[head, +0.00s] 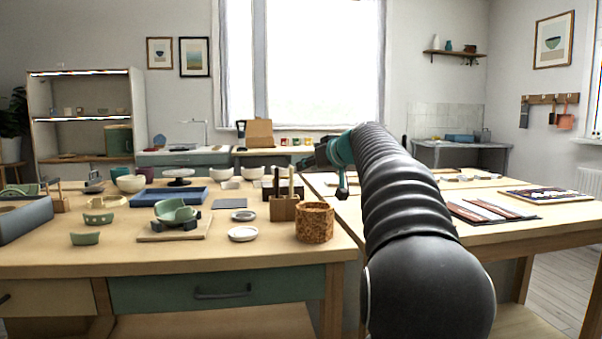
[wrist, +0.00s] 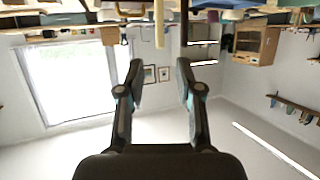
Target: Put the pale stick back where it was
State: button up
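A pale stick (wrist: 159,24) shows at the top of the wrist view, which is upside down. Its free end lies just beyond my fingertips, in line with the gap between them. My gripper (wrist: 160,66) is open, with nothing between its fingers. The stick's lower end is not clear in the wrist view.
A cork pot (head: 314,222) stands right of the block, and a white dish (head: 242,234) in front. A blue tray (head: 170,196) and a board (head: 175,230) with a green bowl lie to the left.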

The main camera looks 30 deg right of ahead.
jog(key=shift+v, duration=0.95)
jog(key=shift+a, duration=0.1)
jog(key=s+a+f+g, duration=0.3)
jog(key=s+a+f, duration=0.4)
jog(key=s+a, duration=0.25)
jog(key=s+a+f+g, duration=0.2)
jog(key=s+a+f, duration=0.5)
jog(key=s+a, duration=0.25)
jog(key=s+a+f+g, duration=0.1)
jog(key=s+a+f, duration=0.1)
jog(key=s+f, duration=0.7)
jog(key=s+a+f+m+g+h, duration=0.1)
jog(key=s+a+f+g, duration=0.1)
jog(key=s+f, duration=0.7)
jog(key=shift+s+a, duration=0.4)
jog(key=shift+s, duration=0.25)
